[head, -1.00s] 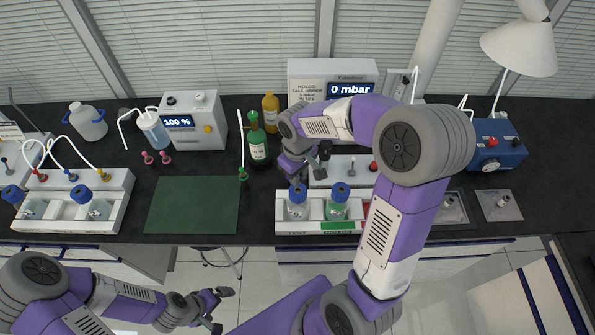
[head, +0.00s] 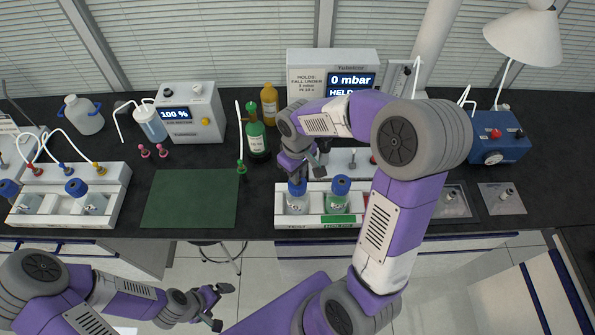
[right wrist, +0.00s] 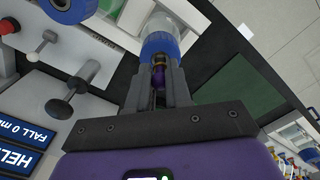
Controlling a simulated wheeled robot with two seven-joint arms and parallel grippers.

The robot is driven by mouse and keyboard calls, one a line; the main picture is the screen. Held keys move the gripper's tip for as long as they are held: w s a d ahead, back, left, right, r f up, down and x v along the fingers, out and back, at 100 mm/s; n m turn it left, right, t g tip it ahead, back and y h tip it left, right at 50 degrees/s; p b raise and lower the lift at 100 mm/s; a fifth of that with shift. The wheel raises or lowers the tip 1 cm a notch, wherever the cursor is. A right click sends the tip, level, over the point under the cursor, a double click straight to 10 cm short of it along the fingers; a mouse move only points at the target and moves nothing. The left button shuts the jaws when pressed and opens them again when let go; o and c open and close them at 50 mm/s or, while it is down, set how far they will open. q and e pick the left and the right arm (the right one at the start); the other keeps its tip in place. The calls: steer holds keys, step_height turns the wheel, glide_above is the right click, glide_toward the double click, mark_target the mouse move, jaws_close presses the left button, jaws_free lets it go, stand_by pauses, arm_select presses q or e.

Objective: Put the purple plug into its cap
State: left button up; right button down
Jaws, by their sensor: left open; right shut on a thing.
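My right gripper (right wrist: 160,68) is shut on the purple plug (right wrist: 158,78), which shows between its fingers in the right wrist view. Just beyond the fingertips is the blue cap (right wrist: 160,46) of a clear bottle; whether the plug touches or enters it is hidden by the fingers. In the head view the right gripper (head: 301,172) is directly above the blue cap (head: 297,187) of the left bottle in the middle rack; the plug cannot be made out there. My left gripper (head: 217,306) is open and empty, low in front of the bench.
A second blue-capped bottle (head: 340,198) with green contents stands right beside the first in the white rack (head: 318,220). A green bottle (head: 256,138) and a box reading 0 mbar (head: 331,75) stand behind. The green mat (head: 190,198) is clear.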

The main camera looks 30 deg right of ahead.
steer(key=shift+f+b, duration=0.75)
steer(key=shift+f, duration=0.25)
stand_by(0.8)
stand_by(0.4)
steer(key=c, duration=1)
jaws_free()
steer(key=shift+o, duration=0.2)
step_height(320, 180, up, 8)
steer(key=shift+f+p, duration=0.15)
steer(key=shift+p, duration=0.35)
